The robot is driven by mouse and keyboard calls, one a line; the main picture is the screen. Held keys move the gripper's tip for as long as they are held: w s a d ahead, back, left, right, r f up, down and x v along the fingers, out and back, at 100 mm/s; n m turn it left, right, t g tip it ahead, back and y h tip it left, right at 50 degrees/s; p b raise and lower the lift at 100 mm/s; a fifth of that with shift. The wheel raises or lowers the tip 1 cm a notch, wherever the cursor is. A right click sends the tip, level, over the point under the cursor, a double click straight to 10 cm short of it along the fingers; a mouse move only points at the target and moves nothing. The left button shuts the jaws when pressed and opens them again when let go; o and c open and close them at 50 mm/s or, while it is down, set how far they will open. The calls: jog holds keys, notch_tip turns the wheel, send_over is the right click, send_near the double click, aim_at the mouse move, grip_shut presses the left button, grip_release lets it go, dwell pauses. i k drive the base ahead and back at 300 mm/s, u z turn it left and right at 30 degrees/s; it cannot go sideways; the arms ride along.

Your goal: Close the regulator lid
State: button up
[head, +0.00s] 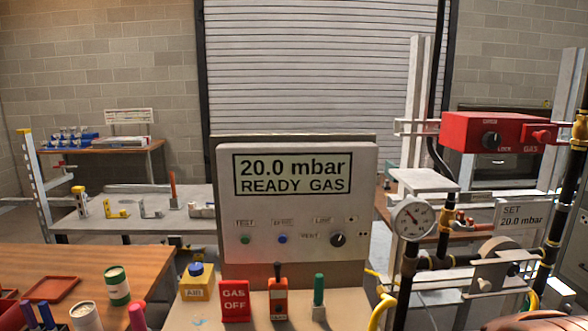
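No part clearly marked as the regulator lid can be picked out. At the right, a grey round body (497,256) sits on the pipe rack below a sign (522,214) reading "SET 20.0 mbar". It may be the regulator, but I cannot tell whether a lid on it is open. A round pressure gauge (411,218) stands to its left on the piping. A red box (492,133) with a black knob and the words LOCK and GAS is above. My gripper is not in view.
A control panel (297,205) reading "20.0 mbar READY GAS" stands in the middle. A red "GAS OFF" sign (234,301) and small tools stand before it. A wooden table (120,262) is at left. Black and yellow pipes (548,240) crowd the right.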

aim_at(486, 278)
jog(key=u, duration=3.05)
jog(key=k, duration=0.35)
jog(key=z, duration=1.3)
